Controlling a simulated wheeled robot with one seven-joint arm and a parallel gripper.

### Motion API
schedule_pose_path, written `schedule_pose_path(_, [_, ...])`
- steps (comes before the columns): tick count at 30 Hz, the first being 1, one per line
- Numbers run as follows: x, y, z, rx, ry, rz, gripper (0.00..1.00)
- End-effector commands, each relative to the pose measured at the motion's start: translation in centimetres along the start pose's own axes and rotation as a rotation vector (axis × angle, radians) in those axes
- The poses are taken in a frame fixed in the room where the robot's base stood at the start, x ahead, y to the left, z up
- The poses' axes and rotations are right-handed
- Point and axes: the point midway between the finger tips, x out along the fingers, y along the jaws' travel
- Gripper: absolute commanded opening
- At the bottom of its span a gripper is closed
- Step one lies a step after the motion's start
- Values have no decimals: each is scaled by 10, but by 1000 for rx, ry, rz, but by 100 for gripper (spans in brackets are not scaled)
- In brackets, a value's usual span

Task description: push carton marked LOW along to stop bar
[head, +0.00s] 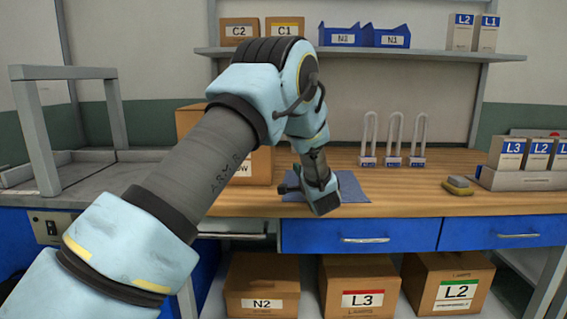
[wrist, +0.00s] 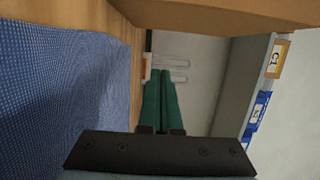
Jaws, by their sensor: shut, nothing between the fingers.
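A brown carton (head: 263,166) stands on the wooden bench, mostly behind my arm. Its label shows only the end letters "OW". Its brown side also shows along the top of the wrist view (wrist: 220,14). My gripper (wrist: 161,72) has its two green fingers together with nothing between them. They point toward the back wall, low above the bench, to the right of the carton, with a visible gap to it. In the head view my wrist hides the fingers. I cannot make out the stop bar in either view.
A blue mat (head: 352,186) lies under my wrist. Upright clear loops on small bases (head: 393,143) stand behind it. A dark and yellow block (head: 458,185) and a rack of L cartons (head: 520,180) are to the right. A grey metal frame (head: 40,140) stands left. A shelf (head: 420,53) hangs above.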

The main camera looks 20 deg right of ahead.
Motion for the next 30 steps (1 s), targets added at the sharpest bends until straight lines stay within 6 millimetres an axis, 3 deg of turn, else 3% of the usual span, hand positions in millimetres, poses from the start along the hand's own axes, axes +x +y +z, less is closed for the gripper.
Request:
schedule_pose_path(17, [99, 0, 2, -2, -2, 1, 0])
schedule_pose_path(24, [103, 0, 32, 1, -2, 3, 0])
schedule_pose_path(30, [105, 0, 40, -1, 0, 2, 0])
